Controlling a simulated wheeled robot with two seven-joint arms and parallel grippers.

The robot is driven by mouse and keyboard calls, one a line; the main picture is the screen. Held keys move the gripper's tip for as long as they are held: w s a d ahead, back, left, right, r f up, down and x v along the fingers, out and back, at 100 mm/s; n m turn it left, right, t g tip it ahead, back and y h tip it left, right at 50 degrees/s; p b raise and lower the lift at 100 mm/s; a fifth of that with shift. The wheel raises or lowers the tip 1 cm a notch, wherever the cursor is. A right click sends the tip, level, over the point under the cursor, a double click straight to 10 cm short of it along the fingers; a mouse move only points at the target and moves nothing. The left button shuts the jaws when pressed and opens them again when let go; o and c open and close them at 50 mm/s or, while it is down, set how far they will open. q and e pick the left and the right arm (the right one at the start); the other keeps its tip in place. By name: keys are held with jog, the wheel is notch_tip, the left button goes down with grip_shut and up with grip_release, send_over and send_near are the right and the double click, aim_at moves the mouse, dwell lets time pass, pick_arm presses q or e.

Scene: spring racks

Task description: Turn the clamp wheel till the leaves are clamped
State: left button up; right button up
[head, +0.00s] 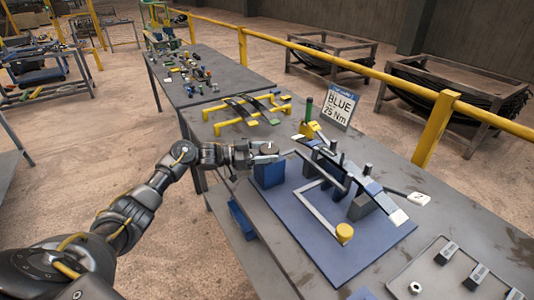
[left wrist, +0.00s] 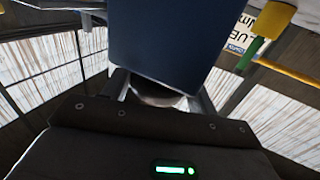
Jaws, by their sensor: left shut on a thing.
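The clamp stands on a blue base plate (head: 375,247), with a blue block (head: 269,175) at its left end. My left gripper (head: 264,154) is at the top of this block, shut on a round silvery part that looks like the clamp wheel (left wrist: 155,94). The fingers and my arm hide most of the wheel. The blue block (left wrist: 165,38) fills the top middle of the left wrist view. The leaves (head: 343,168) lie slantwise across the fixture, with pale ends. I cannot tell how tightly they are pressed. My right gripper is not in view.
A bent grey bar with a yellow knob (head: 344,233) lies over the plate. A sign reading BLUE 25 Nm (head: 341,105) stands behind. Yellow-ended racks (head: 246,112) hold dark leaves farther back. A tray of small parts (head: 455,272) is at front right.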

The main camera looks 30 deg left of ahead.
pick_arm(q)
jog(key=o, duration=1)
jog(key=shift+d, duration=0.25)
jog(key=shift+c, duration=0.2)
jog(key=shift+a, duration=0.15)
jog(key=shift+s+a+f, duration=0.1)
jog(key=shift+s+a, duration=0.2)
jog(key=shift+a, duration=0.1)
jog(key=b+v, duration=0.2)
jog(key=v, duration=0.7)
jog(key=shift+s+a+b, duration=0.25)
jog(key=shift+s+b, duration=0.05)
jog(key=shift+b, duration=0.05)
